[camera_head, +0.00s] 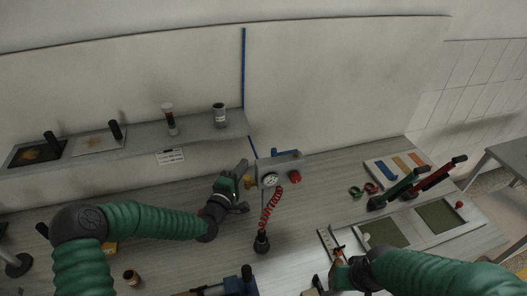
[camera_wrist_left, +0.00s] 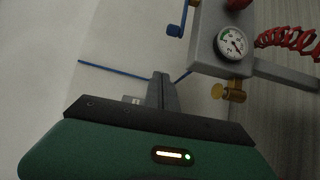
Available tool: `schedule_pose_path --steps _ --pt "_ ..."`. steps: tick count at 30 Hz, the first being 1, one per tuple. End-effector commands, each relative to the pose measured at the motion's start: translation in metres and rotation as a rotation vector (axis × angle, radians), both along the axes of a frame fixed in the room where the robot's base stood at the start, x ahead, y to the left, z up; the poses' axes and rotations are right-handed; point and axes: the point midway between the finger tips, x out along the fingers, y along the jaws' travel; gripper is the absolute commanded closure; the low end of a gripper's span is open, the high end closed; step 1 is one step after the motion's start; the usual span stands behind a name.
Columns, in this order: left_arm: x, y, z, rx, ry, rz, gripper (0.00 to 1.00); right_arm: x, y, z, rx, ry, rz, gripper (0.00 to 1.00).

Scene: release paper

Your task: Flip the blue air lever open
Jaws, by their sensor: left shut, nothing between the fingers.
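The blue air lever (camera_head: 285,152) sits on top of a grey regulator box (camera_head: 283,165) in the head view and looks about level. Its blue end (camera_wrist_left: 175,30) hangs at the top of the left wrist view, beside the box (camera_wrist_left: 205,40). My left gripper (camera_head: 242,168) is shut and empty, just left of the box. In the left wrist view its fingers (camera_wrist_left: 162,90) point up toward the wall, below and left of the lever, apart from it. My right gripper (camera_head: 338,258) is low in the head view; its fingers are too small to read.
The box carries a pressure gauge (camera_head: 270,180), a red knob (camera_head: 295,176) and a red coiled hose (camera_head: 270,208). A brass fitting (camera_wrist_left: 232,92) shows below the box. A grey shelf (camera_head: 140,143) is to the left.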

Motion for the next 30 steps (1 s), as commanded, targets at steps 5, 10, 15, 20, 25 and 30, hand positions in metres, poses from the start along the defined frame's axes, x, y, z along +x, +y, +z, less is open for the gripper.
schedule_pose_path --steps 5,10,15,20,25,30 --pt "0.021 -0.01 0.002 0.002 0.002 0.0 1.0 0.0 0.0 0.012 0.0 0.0 0.0 0.46" --pt "0.055 -0.021 0.004 0.002 0.0 -0.001 1.0 0.0 0.0 0.028 0.0 -0.001 -0.001 0.46" --pt "0.087 -0.031 0.005 0.002 -0.002 -0.001 1.0 0.0 0.0 0.041 0.0 -0.001 -0.001 0.46" --pt "0.079 -0.05 0.007 0.0 0.005 -0.003 1.0 0.0 0.0 0.066 0.0 -0.001 -0.001 0.46" --pt "0.07 -0.062 0.003 0.002 0.003 -0.001 1.0 0.0 0.0 0.074 0.0 -0.001 0.0 0.46" --pt "0.069 -0.064 0.0 0.003 0.001 0.0 1.0 0.0 0.0 0.073 0.0 0.0 0.0 0.46"
